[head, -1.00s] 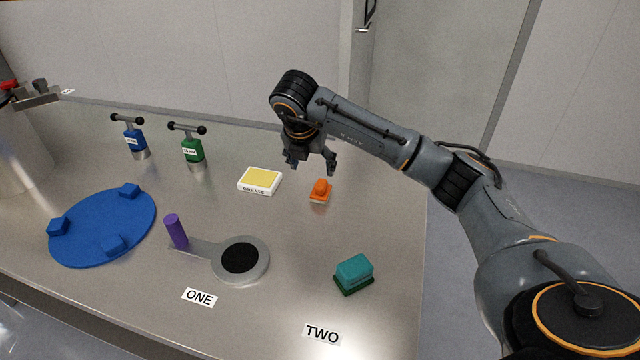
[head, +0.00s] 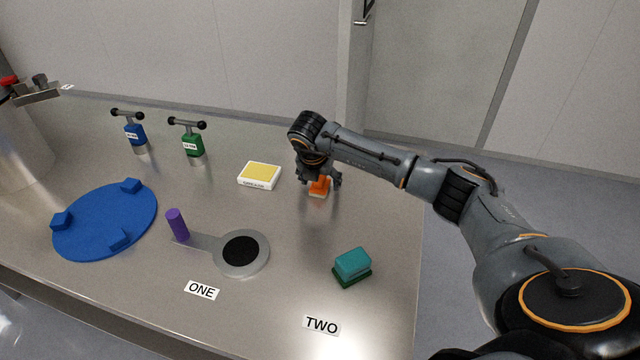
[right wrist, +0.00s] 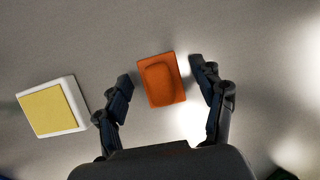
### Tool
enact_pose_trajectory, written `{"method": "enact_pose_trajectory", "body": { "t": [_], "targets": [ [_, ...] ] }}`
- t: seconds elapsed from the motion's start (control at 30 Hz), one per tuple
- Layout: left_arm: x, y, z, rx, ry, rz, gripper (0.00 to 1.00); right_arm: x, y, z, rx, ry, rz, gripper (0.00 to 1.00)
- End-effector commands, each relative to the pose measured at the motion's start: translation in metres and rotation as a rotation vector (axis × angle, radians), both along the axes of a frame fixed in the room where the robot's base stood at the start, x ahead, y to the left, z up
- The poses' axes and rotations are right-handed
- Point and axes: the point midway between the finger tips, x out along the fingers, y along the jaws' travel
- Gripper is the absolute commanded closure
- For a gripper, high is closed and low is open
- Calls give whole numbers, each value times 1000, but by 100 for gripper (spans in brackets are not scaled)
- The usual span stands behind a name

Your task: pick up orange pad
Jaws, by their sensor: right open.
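The orange pad (head: 319,188) lies on the metal table, with a raised orange grip on top and a pale underside. My right gripper (head: 322,180) is directly above and around it, pointing down, and hides part of it in the head view. In the right wrist view the orange pad (right wrist: 161,80) sits between the two open fingertips of my right gripper (right wrist: 160,76), with a small gap on each side. My left gripper is not in view.
A white box with a yellow top (head: 260,175) stands just left of the orange pad. A teal and green pad (head: 352,266) lies nearer the front. A grey disc with a purple handle (head: 177,224), a blue disc (head: 105,215) and blue and green T-handled tools (head: 192,144) stand left.

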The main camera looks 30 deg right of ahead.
Motion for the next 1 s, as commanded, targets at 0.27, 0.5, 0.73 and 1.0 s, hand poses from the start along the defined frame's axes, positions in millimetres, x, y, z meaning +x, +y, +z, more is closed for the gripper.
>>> {"method": "enact_pose_trajectory", "body": {
  "t": [0.27, 0.5, 0.73, 1.0],
  "targets": [
    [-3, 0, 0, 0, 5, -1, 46, 0, 0, 0, 0, 0, 0, 66],
    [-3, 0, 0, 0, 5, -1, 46, 0, 0, 0, 1, -1, 0, 90],
    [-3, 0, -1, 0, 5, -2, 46, 0, 0, 4, 0, -1, 0, 90],
    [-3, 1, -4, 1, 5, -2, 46, 0, 4, 36, 1, -4, 4, 90]
  ]
}}
